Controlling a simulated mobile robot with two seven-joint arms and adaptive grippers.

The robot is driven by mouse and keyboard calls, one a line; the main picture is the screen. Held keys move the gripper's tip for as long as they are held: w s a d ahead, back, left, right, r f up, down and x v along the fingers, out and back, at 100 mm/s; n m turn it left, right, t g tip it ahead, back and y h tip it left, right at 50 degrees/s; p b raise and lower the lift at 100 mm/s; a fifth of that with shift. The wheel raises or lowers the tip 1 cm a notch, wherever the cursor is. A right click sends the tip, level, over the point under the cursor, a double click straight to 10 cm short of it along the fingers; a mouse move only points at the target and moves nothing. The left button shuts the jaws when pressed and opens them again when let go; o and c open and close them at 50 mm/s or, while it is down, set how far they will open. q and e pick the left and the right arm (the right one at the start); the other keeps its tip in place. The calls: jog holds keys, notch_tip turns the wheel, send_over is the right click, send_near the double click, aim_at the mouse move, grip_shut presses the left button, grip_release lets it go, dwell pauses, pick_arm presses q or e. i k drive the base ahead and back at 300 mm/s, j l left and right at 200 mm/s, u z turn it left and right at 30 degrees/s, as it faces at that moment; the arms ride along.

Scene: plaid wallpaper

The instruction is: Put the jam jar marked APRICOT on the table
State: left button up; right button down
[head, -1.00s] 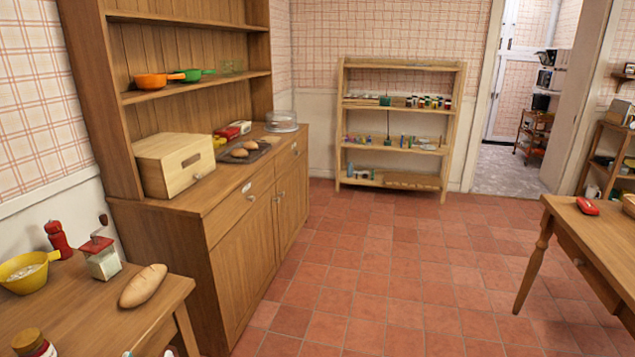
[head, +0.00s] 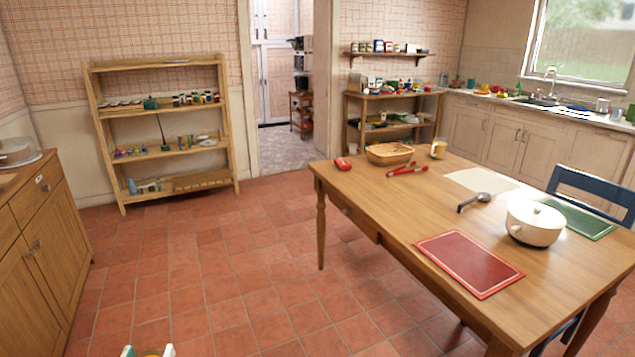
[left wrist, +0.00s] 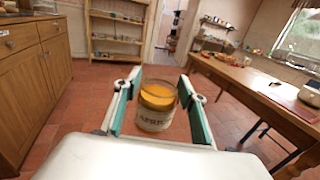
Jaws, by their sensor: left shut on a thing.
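My left gripper (head: 148,351) shows only as tips at the bottom edge of the head view. In the left wrist view its teal-padded fingers (left wrist: 158,108) are shut on a jam jar (left wrist: 155,107). The jar is upright, with orange contents and a pale label whose small lettering looks like APRICOT but is blurred. It is held above the red tile floor. The wooden table (head: 385,205) stands to the right in the head view, apart from the gripper. It also shows in the left wrist view (left wrist: 235,82). My right gripper is not in view.
Open floor (head: 230,270) lies between cabinet and table.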

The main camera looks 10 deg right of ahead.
aim_at(401, 216)
jog(key=i+l+z, duration=0.1)
jog(key=z, duration=0.3)
jog(key=i+z, duration=0.2)
jog(key=z, duration=0.2)
jog(key=i+l+z, duration=0.1)
jog(key=z, duration=0.35)
jog(key=i+j+z, duration=0.2)
jog(key=i, duration=0.25)
jog(key=i+j+z, duration=0.2)
jog(key=i, duration=0.3)
